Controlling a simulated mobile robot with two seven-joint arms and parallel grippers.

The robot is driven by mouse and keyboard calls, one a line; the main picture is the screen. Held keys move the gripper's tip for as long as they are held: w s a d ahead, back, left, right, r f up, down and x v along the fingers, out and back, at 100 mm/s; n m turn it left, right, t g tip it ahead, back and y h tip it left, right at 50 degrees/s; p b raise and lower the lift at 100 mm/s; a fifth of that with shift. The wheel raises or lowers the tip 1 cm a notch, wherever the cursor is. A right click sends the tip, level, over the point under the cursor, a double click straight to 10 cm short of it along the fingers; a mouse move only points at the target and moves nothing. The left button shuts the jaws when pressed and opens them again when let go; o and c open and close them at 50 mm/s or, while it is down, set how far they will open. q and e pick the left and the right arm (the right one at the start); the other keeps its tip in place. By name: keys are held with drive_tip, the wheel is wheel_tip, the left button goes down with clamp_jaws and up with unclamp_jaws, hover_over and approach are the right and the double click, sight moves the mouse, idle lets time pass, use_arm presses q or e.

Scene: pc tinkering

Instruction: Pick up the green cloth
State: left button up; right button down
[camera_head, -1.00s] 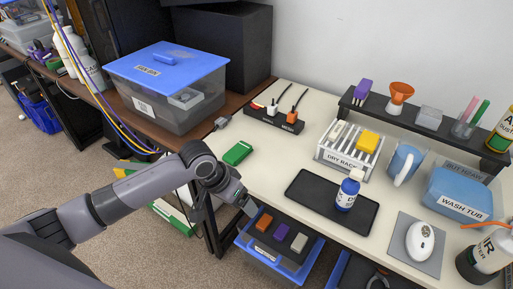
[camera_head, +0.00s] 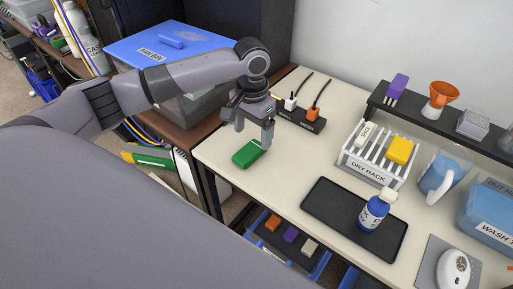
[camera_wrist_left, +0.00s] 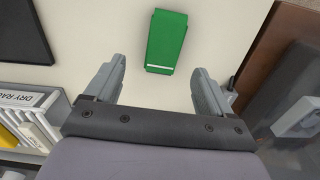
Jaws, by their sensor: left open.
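The green cloth (camera_head: 248,152) is a small folded block lying flat near the left end of the cream table. My left gripper (camera_head: 254,137) is open above it, fingers pointing down. In the left wrist view the green cloth (camera_wrist_left: 166,42) lies ahead of the gap between the two fingertips (camera_wrist_left: 158,70) of my left gripper, with nothing between the fingers. The cloth looks apart from the fingers. My right gripper is not in view.
A power strip (camera_head: 302,120) with plugs lies just behind the gripper. A black tray (camera_head: 335,218) with a blue bottle (camera_head: 373,212) and a white dry rack (camera_head: 352,167) stand to the right. A blue-lidded bin (camera_head: 128,52) is on the brown desk.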

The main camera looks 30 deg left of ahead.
sight(250, 150)
use_arm(q)
drive_tip(key=f, duration=0.6)
drive_tip(key=shift+s+a, duration=0.3)
drive_tip(key=c, duration=1.1)
